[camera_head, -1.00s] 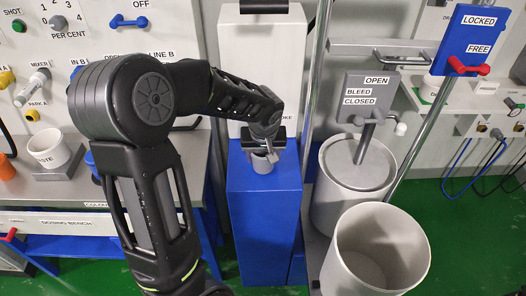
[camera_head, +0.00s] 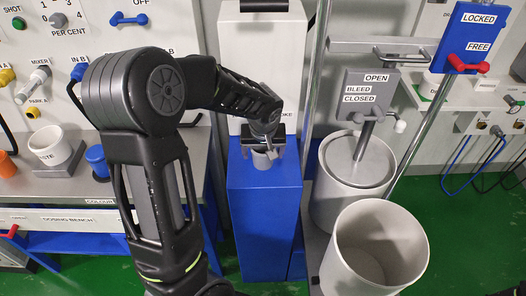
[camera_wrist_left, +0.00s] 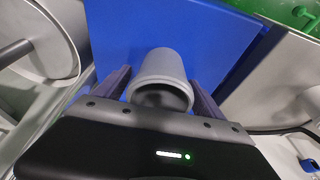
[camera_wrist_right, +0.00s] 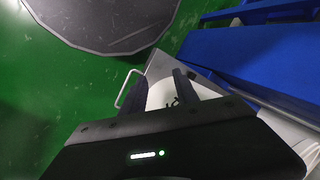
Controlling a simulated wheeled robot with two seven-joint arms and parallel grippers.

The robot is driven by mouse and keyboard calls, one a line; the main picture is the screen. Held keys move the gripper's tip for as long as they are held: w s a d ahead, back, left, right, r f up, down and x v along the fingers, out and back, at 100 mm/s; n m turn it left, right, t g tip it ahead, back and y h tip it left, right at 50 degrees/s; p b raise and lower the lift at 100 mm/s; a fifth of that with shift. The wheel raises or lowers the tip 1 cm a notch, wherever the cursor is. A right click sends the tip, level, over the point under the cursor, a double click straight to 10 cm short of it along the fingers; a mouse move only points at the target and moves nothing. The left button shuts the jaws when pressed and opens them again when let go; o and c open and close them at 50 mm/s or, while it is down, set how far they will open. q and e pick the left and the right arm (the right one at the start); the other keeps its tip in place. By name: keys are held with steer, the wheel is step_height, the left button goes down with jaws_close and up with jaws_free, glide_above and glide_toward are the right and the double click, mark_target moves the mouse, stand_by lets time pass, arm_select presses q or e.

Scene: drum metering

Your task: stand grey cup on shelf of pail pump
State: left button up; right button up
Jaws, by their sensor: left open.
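The grey cup (camera_wrist_left: 162,80) stands on the blue top of a pedestal (camera_head: 264,215) below a white panel. In the head view the cup (camera_head: 263,160) is partly hidden by my left gripper (camera_head: 264,148). My left gripper also shows in the left wrist view (camera_wrist_left: 160,84), open, with one finger on each side of the cup. I cannot tell whether either finger touches it. My right gripper (camera_wrist_right: 154,82) is seen only in the right wrist view, with its fingers apart and a white thing beyond them. I cannot tell which part is the pail pump's shelf.
A lidded pail (camera_head: 345,198) under a BLEED OPEN/CLOSED sign (camera_head: 371,90) and an open empty pail (camera_head: 378,250) stand right of the pedestal. A white pot (camera_head: 50,146) and a blue cup (camera_head: 97,160) are on the left bench. Metal posts rise beside the pails.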

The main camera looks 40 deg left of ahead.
arm_select(q)
steer(key=shift+r, duration=0.15)
steer(key=shift+d+r, duration=0.1)
steer(key=shift+r, duration=0.4)
steer(key=s+d+b, duration=0.1)
steer(key=s+d, duration=0.1)
steer(key=s, duration=0.1)
steer(key=s+d+b, duration=0.1)
steer(key=s+d, duration=0.2)
steer(key=s+d+b, duration=0.1)
steer(key=s+d, duration=0.1)
steer(key=s, duration=0.2)
steer(key=shift+d, duration=0.15)
steer(key=shift+w, duration=0.1)
steer(key=s+d+f+m+g+h, duration=0.1)
steer(key=d+f+m+h, duration=0.1)
steer(key=d+f, duration=0.55)
steer(key=s+d+f+m+g+h, duration=0.1)
steer(key=s+d+f+m+h, duration=0.1)
steer(key=d+f, duration=0.6)
steer(key=s+d+f+h, duration=0.1)
steer(key=s+d+f, duration=0.2)
steer(key=f, duration=0.3)
steer(key=s+d+f+m+h, duration=0.1)
steer(key=s+d+f, duration=0.2)
steer(key=s+f, duration=0.2)
step_height(320, 180, down, 2)
steer(key=shift+d+f+m, duration=0.1)
steer(key=shift+d+m, duration=0.2)
steer(key=shift+d, duration=0.1)
